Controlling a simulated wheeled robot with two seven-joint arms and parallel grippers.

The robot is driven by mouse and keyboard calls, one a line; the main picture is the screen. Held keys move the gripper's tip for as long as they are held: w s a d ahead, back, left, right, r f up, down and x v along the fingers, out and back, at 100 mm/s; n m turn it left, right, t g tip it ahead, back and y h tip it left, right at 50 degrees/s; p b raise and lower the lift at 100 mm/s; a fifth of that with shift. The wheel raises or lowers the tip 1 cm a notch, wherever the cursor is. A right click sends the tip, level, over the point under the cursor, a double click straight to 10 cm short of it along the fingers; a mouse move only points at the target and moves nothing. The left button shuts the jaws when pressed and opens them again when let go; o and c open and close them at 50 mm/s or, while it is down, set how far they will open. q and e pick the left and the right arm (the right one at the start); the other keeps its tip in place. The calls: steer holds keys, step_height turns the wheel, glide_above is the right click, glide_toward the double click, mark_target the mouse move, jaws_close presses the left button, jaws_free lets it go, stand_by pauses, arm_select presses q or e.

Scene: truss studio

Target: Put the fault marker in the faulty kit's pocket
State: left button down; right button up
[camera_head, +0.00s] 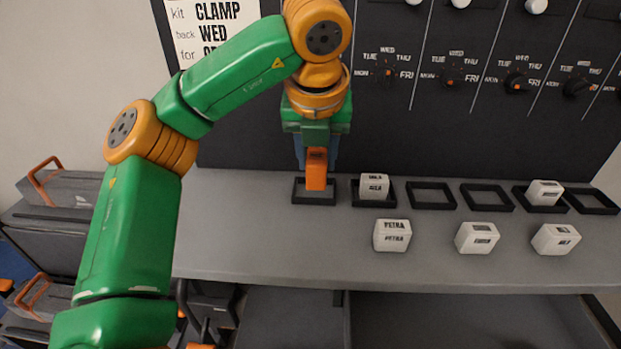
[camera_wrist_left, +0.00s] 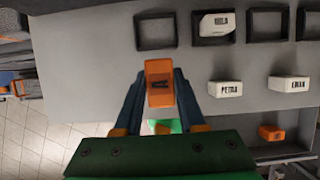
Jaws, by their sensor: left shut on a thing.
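My left gripper (camera_head: 316,160) points down and is shut on an orange block, the fault marker (camera_head: 316,176). The marker has a dark mark on its face in the left wrist view (camera_wrist_left: 160,90). In the head view it overlaps the leftmost black-framed pocket (camera_head: 300,202). In the wrist view that pocket (camera_wrist_left: 138,36) is empty and lies apart from the marker. The marker seems held above the shelf; its exact height is unclear. A white labelled block (camera_head: 374,184) sits in the second pocket, and another (camera_head: 545,191) in the fifth. My right gripper is out of view.
White blocks stand in front of the pockets: one marked PETRA (camera_head: 392,237), two others (camera_head: 477,239) and (camera_head: 556,240). The grey shelf (camera_head: 260,245) is bare at front left. Behind is a dark board with day dials (camera_head: 388,72) and a sign (camera_head: 215,30) reading CLAMP, WED.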

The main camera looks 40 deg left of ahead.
arm_select(q)
steer(key=w+a+f, duration=0.1)
steer(key=w+f, duration=0.1)
steer(key=w+a+f+p, duration=0.1)
steer(key=w+a+f, duration=0.3)
steer(key=w, duration=0.1)
steer(key=shift+f, duration=0.25)
steer(key=x, duration=0.1)
steer(key=p+x, duration=0.1)
steer(key=x, duration=0.1)
steer(key=p+x, duration=0.1)
steer(key=shift+s+d+f, duration=0.1)
steer(key=shift+s+f, duration=0.25)
steer(key=shift+f, duration=0.25)
steer(key=c, duration=0.9)
jaws_free()
steer(key=shift+o, duration=0.7)
steer(key=shift+r, duration=0.1)
